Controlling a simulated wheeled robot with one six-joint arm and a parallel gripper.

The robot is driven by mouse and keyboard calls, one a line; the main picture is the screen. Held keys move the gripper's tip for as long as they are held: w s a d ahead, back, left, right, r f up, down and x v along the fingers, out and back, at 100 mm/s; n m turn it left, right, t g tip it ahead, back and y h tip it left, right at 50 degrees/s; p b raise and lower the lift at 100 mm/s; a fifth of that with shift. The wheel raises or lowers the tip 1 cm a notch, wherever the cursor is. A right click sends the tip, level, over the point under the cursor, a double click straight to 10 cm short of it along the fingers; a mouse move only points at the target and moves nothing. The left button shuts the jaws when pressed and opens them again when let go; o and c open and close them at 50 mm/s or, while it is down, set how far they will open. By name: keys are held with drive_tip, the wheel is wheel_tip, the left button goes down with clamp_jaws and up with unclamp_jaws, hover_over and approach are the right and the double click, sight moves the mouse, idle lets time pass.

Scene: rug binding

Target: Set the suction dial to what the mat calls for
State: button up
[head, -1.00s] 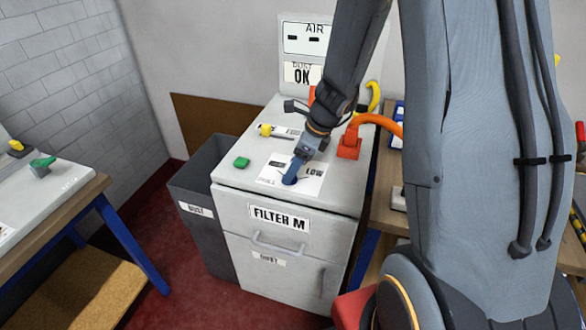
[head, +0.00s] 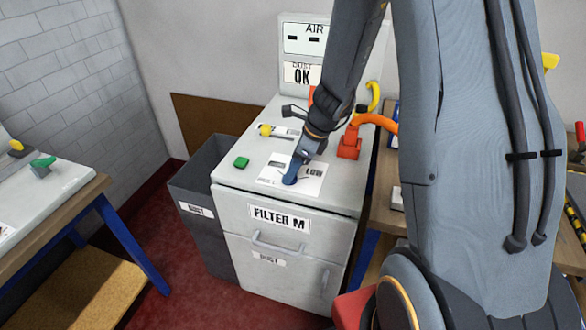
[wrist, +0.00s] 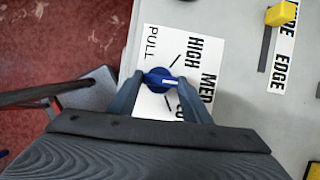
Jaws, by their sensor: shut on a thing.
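The suction dial is a round blue knob with a white pointer (wrist: 161,79), on a white label plate (wrist: 160,45) reading PULL, HIGH, MED and a partly covered LOW. My gripper (wrist: 160,83) is shut on the dial, with a finger on either side of it. In the wrist view the white pointer faces right, between the two printed tick lines, toward MED. In the head view my gripper (head: 291,178) reaches down to the dial on top of the grey cabinet (head: 235,180) marked FILTER M. I cannot make out a mat calling for a setting.
A green button (head: 241,162) and a yellow-knobbed slider (head: 266,130) sit beside the plate. A grey dust bin (head: 200,178) stands left of the cabinet.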

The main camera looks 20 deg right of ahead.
drive_tip(key=n+g+p, duration=0.1)
drive_tip(key=n, duration=0.2)
drive_tip(key=n+g+y, duration=0.1)
drive_tip(key=n, duration=0.2)
drive_tip(key=shift+w+d+p, duration=0.1)
drive_tip(key=shift+w+p, duration=0.1)
drive_tip(key=shift+p, duration=0.15)
drive_tip(key=n+g, duration=0.1)
drive_tip(key=n, duration=0.1)
drive_tip(key=n+g, duration=0.1)
drive_tip(key=n, duration=0.2)
drive_tip(key=shift+w, duration=0.2)
drive_tip(key=shift+n, duration=0.4)
drive_tip(key=o, duration=1.1)
